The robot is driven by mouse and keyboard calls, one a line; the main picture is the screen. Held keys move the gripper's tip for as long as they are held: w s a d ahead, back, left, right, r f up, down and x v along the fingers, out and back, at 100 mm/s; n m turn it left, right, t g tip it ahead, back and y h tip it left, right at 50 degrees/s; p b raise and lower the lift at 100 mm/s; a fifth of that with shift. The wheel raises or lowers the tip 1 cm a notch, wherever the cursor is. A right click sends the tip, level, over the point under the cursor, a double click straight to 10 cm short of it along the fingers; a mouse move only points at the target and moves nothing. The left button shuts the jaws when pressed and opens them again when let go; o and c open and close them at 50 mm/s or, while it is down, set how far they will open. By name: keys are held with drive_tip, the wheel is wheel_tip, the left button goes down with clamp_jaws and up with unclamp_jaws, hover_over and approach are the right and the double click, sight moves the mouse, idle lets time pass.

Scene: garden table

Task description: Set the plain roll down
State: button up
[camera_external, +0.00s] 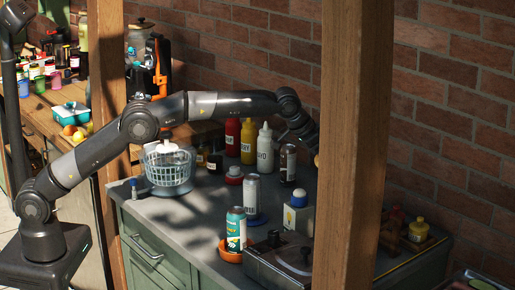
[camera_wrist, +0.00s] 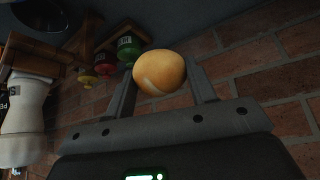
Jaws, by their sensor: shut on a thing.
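The plain roll (camera_wrist: 160,73) is a round golden-brown bun with a pale score line. In the wrist view it sits between the two fingers of my gripper (camera_wrist: 162,82), which is shut on it. In the external view a small edge of the roll (camera_external: 317,160) shows beside the wooden post, which hides most of it and the fingertips. The roll is held above the grey counter (camera_external: 180,212), near the brick wall.
A wooden post (camera_external: 352,150) stands in front of my gripper. Red, yellow and white bottles (camera_external: 265,148) stand by the wall. Cans, a white carton (camera_external: 297,218) and a metal appliance (camera_external: 280,266) crowd the counter's right part. A wire basket (camera_external: 168,168) stands left.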

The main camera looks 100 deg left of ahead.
drive_tip(key=shift+s+d+n, duration=0.3)
drive_tip(key=shift+s+n, duration=0.1)
drive_tip(key=shift+s, duration=0.25)
drive_tip(key=s+d+n+g+y, duration=0.25)
drive_tip(key=s+n, duration=0.45)
drive_tip(key=s, duration=0.8)
drive_tip(key=s+d+n+g+y, duration=0.15)
drive_tip(key=s+n+g, duration=0.35)
drive_tip(key=s, duration=1)
drive_tip(key=shift+n+t, duration=0.35)
drive_tip(key=shift+n, duration=0.45)
drive_tip(key=x, duration=0.5)
drive_tip(key=w+a+r+x, duration=0.1)
drive_tip(key=x, duration=0.4)
drive_tip(key=a+x, duration=0.1)
drive_tip(key=x, duration=0.5)
drive_tip(key=shift+w+r, duration=0.2)
drive_tip(key=shift+w, duration=0.05)
drive_tip(key=shift+a+f, duration=0.25)
drive_tip(key=shift+f, duration=1.9)
drive_tip(key=shift+f, duration=0.1)
